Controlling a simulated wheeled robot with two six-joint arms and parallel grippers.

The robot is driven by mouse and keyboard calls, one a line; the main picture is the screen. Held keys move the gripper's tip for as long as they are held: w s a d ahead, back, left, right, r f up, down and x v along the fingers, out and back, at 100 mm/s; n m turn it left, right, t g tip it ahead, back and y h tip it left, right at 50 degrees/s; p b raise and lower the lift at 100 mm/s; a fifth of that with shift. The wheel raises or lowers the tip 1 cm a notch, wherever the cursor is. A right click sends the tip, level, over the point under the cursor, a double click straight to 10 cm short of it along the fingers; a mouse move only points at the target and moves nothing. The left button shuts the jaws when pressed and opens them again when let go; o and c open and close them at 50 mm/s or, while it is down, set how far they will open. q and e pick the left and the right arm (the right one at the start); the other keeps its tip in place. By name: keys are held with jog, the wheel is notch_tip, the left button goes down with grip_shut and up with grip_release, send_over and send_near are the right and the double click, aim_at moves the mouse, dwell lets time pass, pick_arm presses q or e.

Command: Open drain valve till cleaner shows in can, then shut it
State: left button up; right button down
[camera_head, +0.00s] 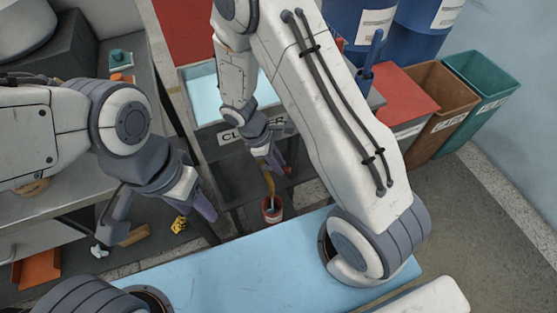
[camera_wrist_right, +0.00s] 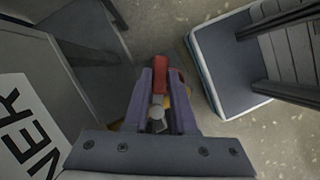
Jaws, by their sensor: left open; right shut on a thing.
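The tank of pale blue cleaner (camera_head: 206,98) has a label on its front. The red drain valve handle (camera_head: 288,170) is below that label. My right gripper (camera_head: 276,163) is shut on the handle; the wrist view shows the red handle (camera_wrist_right: 160,76) between its fingers. A yellow hose or spout (camera_head: 269,182) hangs below the valve. The red and white can (camera_head: 272,214) stands under its end. A small teal patch shows at the can's mouth; I cannot tell whether it is a stream or pooled cleaner. My left gripper (camera_head: 160,212) is open and empty, left of the tank.
A light blue surface (camera_head: 230,262) lies in front of the can. Below my left gripper are a yellow item (camera_head: 180,224) and a wooden block (camera_head: 135,235). Brown (camera_head: 436,92) and teal (camera_head: 483,78) bins and blue drums (camera_head: 422,28) stand at right.

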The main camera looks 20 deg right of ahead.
aim_at(265, 167)
dwell(0.4)
jog(key=c, duration=0.7)
grip_release()
jog(key=p+v, duration=0.1)
jog(key=v, duration=0.9)
jog(key=shift+a+r, duration=0.1)
jog(key=shift+r, duration=0.2)
